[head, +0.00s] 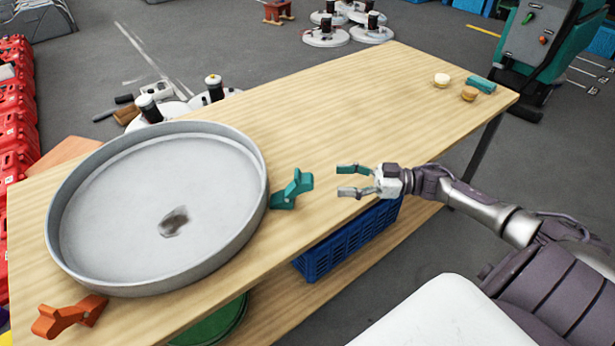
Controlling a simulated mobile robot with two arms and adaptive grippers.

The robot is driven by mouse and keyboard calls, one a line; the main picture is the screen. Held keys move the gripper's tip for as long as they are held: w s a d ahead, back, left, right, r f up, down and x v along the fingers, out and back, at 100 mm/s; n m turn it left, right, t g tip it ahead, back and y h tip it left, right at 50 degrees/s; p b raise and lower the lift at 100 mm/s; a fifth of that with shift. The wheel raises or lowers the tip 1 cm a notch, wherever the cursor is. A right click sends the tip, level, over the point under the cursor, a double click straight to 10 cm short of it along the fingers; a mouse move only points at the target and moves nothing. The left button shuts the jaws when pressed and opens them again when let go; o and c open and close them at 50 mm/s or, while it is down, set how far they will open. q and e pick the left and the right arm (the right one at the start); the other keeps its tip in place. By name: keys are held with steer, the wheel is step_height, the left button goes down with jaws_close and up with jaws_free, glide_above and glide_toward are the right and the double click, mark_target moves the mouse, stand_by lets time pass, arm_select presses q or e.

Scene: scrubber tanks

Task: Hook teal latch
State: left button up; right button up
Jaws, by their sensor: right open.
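A teal latch (292,190) sticks out from the right side of a large round grey tank (160,205) on the wooden table. My right gripper (347,181) is open and empty. It is just right of the teal latch, with its fingers pointing left toward it and a gap between them. An orange latch (68,317) is at the tank's lower left edge. The tank has a dark patch on its floor. My left gripper is not in view.
The wooden table (335,115) is clear behind the tank and gripper. Small round pieces (441,80) and a teal block (481,84) lie at its far right corner. A blue crate (345,240) is on the shelf below. Red crates (15,120) stand at the left.

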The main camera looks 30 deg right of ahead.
mark_target(313, 179)
steer(key=x, duration=0.9)
steer(key=shift+p, duration=0.4)
steer(key=shift+d, duration=0.1)
jaws_close()
